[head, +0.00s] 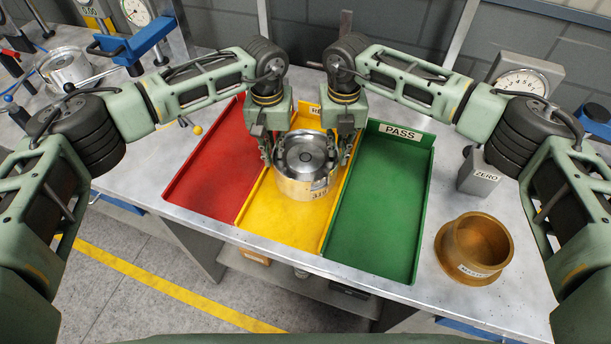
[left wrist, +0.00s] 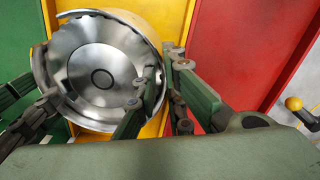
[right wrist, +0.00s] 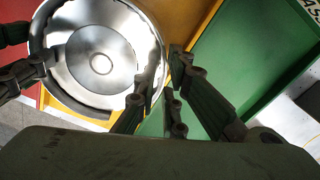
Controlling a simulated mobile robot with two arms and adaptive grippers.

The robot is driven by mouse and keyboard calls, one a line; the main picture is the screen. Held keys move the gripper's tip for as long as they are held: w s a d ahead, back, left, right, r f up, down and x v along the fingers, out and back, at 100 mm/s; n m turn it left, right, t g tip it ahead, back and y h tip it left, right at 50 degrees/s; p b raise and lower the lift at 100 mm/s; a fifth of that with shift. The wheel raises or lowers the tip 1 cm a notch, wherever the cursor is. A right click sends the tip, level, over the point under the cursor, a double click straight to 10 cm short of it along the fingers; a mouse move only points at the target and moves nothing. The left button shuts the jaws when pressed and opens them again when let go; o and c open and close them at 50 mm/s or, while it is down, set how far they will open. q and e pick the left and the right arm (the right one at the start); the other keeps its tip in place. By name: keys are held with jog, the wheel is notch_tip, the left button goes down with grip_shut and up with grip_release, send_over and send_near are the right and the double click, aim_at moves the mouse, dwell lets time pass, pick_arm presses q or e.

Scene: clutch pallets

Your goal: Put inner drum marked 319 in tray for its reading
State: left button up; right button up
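The inner drum (head: 304,183) is a bright metal cup with a brass-coloured outer wall, upright at the yellow tray (head: 284,226). The number on its front is too small to read surely. I cannot tell whether its base touches the tray floor. My left gripper (head: 268,152) is at its left side and my right gripper (head: 346,150) at its right. The wrist views show the fingers of the left (left wrist: 162,75) and right (right wrist: 163,75) closed around the drum's wall, one finger inside and one outside. The red tray (head: 205,165) and green PASS tray (head: 384,215) are empty.
A brass ring with a flange and a label (head: 455,262) stands right of the green tray. Behind it are a grey ZERO block (head: 479,176) and a dial gauge (head: 524,82). Another metal drum (head: 65,68) sits by a fixture at the far left.

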pick_arm(q)
jog(key=o, duration=0.4)
jog(key=shift+s+d+r, duration=0.1)
jog(key=shift+s+d, duration=0.1)
jog(key=shift+d, duration=0.15)
jog(key=shift+c, duration=0.2)
pick_arm(e)
jog(key=o, duration=0.4)
jog(key=shift+s+a+r, duration=0.1)
jog(key=shift+s+a, duration=0.05)
jog(key=shift+a, duration=0.15)
jog(key=shift+c, duration=0.2)
pick_arm(q)
jog(key=shift+a, duration=0.15)
pick_arm(e)
jog(key=shift+d, duration=0.15)
pick_arm(q)
jog(key=shift+a+r, duration=0.1)
pick_arm(e)
jog(key=shift+d, duration=0.15)
jog(key=shift+r, duration=0.2)
pick_arm(q)
notch_tip(320, 180, up, 12)
jog(key=shift+f, duration=0.1)
pick_arm(e)
notch_tip(320, 180, up, 12)
jog(key=shift+f, duration=0.25)
